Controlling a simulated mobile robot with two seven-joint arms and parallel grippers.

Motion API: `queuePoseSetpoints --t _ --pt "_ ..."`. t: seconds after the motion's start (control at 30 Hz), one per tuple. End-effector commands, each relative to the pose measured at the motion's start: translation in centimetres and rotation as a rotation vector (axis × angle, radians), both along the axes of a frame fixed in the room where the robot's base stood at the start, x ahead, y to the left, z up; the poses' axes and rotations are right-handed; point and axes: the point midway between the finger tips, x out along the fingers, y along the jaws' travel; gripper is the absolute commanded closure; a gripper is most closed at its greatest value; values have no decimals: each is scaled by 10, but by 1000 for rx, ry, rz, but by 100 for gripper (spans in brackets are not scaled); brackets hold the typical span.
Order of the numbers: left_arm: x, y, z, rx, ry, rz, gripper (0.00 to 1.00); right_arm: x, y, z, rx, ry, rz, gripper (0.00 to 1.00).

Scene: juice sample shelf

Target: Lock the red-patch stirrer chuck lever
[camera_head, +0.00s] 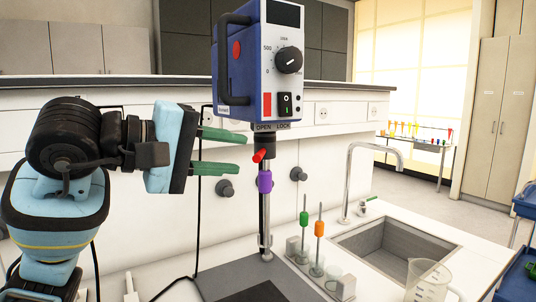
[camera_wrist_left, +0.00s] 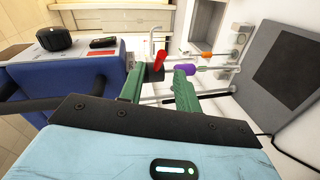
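The blue stirrer (camera_head: 257,60) with a red patch (camera_head: 267,104) stands upright at the centre, with OPEN and LOCK marked under its body. Below the marks is the dark chuck (camera_head: 266,141) with a short red lever (camera_head: 259,155), which sticks out front-left, under the OPEN side. The lever also shows in the left wrist view (camera_wrist_left: 160,59). A purple collar (camera_head: 265,182) sits on the shaft below. My left gripper (camera_head: 241,152) is open, its green fingers left of the chuck. In the wrist view the lever appears between the fingertips (camera_wrist_left: 158,82); contact cannot be told. My right gripper is not in view.
A rack with green (camera_head: 304,218) and orange (camera_head: 320,228) stirrer shafts stands right of the stirrer base (camera_head: 230,280). A tap (camera_head: 352,180), a sink (camera_head: 390,250) and a clear beaker (camera_head: 427,281) are farther right. A dark cable hangs behind my left gripper.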

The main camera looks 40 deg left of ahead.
Motion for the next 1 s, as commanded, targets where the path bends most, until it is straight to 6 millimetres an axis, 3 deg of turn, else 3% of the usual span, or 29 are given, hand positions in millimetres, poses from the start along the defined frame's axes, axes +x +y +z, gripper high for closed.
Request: queuePoseSetpoints --t 0.23,0.7,1.0 --pt "10 -4 -1 -2 0 -2 67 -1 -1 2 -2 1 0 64" --pt "66 -25 -14 -3 1 -3 67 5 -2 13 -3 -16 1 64" --pt "72 -26 -16 0 0 -1 67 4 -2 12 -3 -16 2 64"
